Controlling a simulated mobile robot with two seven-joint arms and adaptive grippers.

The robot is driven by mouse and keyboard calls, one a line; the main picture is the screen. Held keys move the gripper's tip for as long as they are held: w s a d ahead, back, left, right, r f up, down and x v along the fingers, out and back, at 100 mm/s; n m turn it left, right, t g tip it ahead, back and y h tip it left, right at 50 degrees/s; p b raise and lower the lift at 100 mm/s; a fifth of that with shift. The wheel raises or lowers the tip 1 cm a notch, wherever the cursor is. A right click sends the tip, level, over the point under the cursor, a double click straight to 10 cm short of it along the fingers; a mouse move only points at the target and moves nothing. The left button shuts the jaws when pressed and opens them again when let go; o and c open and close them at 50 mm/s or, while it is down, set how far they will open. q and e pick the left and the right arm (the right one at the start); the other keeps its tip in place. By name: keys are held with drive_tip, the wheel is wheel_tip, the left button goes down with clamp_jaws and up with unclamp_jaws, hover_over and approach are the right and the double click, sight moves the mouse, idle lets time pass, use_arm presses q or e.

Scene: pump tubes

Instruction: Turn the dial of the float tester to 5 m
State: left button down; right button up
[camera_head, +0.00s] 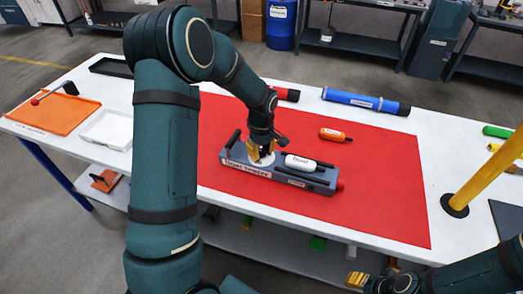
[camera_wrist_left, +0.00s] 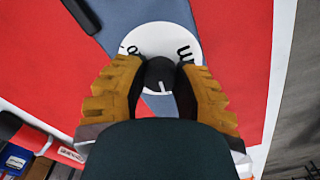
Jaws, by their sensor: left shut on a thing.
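The float tester (camera_head: 318,178) is a blue-grey box with a front label too small to read surely and a white float on top. Its dial has a white round face (camera_wrist_left: 165,38) with dark, partly hidden lettering, and a black knob (camera_wrist_left: 159,70) with a white mark pointing toward my palm. My left gripper (camera_head: 262,157) is over the dial, reaching down from above. In the left wrist view its yellow fingers (camera_wrist_left: 160,77) are shut on the knob from both sides. The numbers are hidden. My right gripper (camera_head: 366,281) is low at the bottom right, apart from the tester.
The tester stands on a red mat (camera_head: 395,205) on a white table. An orange bottle (camera_head: 334,135) and a blue tube (camera_head: 362,102) lie behind it. Orange (camera_head: 55,112) and white (camera_head: 108,128) trays are at left. A yellow post (camera_head: 485,172) stands at right.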

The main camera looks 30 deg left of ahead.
use_arm(q)
drive_tip(key=shift+m, duration=0.3)
drive_tip(key=m+p, duration=0.1)
drive_tip(key=m, duration=0.2)
drive_tip(key=shift+m, duration=2.5)
drive_tip(key=c, duration=0.6)
unclamp_jaws()
drive_tip(key=shift+r, duration=0.15)
